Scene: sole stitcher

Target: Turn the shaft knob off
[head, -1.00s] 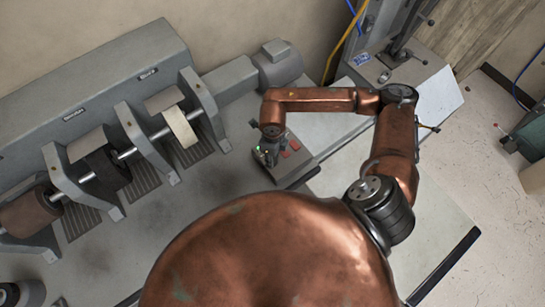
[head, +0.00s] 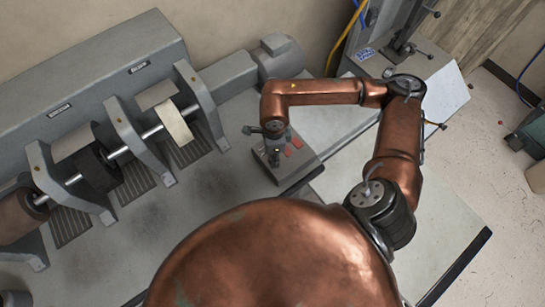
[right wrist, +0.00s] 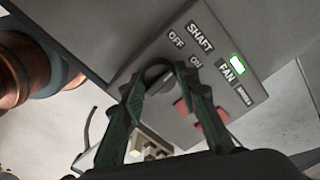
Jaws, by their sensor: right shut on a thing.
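The shaft knob (right wrist: 158,76) is a small dark round knob on the grey control panel (right wrist: 130,55), below the SHAFT label with its OFF and ON marks. My right gripper (right wrist: 160,73) has its two dark green fingers on either side of the knob and is shut on it. The fingers hide part of the knob, and I cannot tell exactly where it points. In the head view my right gripper (head: 273,158) reaches down onto the control box (head: 301,166), and the knob is hidden there. My left gripper is not in view.
A green light (right wrist: 237,63) glows by the FAN label. Red buttons (right wrist: 207,122) sit close beside the fingers. The sole stitcher's long grey body with rollers (head: 176,124) stands at the left, and a grey motor (head: 280,56) is behind the box.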

